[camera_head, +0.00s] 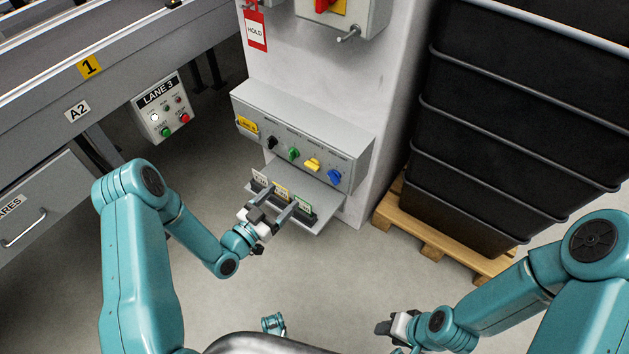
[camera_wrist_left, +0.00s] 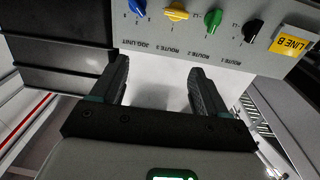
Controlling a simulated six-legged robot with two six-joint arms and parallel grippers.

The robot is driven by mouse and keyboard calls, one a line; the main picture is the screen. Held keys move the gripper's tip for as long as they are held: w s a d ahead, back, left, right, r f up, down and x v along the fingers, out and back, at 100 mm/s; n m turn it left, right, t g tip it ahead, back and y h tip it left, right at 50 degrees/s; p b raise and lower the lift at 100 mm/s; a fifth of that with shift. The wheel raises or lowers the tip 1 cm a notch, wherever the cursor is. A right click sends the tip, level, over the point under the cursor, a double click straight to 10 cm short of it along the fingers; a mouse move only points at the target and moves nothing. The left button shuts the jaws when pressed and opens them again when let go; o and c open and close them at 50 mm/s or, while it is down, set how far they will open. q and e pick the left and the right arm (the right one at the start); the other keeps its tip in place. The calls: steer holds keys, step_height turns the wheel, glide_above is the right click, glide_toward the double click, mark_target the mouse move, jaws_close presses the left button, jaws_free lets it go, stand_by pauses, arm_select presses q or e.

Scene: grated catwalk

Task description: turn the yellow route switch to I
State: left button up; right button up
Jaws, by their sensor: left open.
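The yellow route switch (camera_head: 312,164) is on the sloped front of a grey control box (camera_head: 300,128), between a green knob (camera_head: 293,154) and a blue knob (camera_head: 334,177). Its handle lies roughly sideways; I cannot read its position marks. The switch also shows upside down at the top of the left wrist view (camera_wrist_left: 176,12). My left gripper (camera_head: 279,202) is open and empty, below and in front of the box, apart from the switch. Its two dark fingers show in the left wrist view (camera_wrist_left: 157,72). My right gripper (camera_head: 388,328) is low at the right, far from the box.
A black knob (camera_head: 272,143) is left of the green one. A small shelf (camera_head: 318,197) with several label cards juts out below the box, close to my left gripper. Black stacked bins (camera_head: 500,130) on a wooden pallet (camera_head: 432,240) stand right. A LANE 3 box (camera_head: 160,108) is left.

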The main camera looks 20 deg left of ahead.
mark_target(310, 167)
arm_select(q)
step_height(310, 167, down, 4)
steer(key=a+b, duration=0.2)
steer(key=shift+n+y, duration=0.3)
steer(key=b+x, duration=0.1)
steer(key=x, duration=0.4)
steer(key=b+x, duration=0.1)
steer(key=x, duration=1)
steer(key=shift+s+d+r+b, duration=0.1)
steer(key=shift+r+b, duration=0.25)
steer(key=shift+b, duration=0.05)
steer(key=c, duration=1.1)
arm_select(e)
steer(key=f, duration=0.5)
steer(key=shift+w+f, duration=0.35)
steer(key=shift+f, duration=0.05)
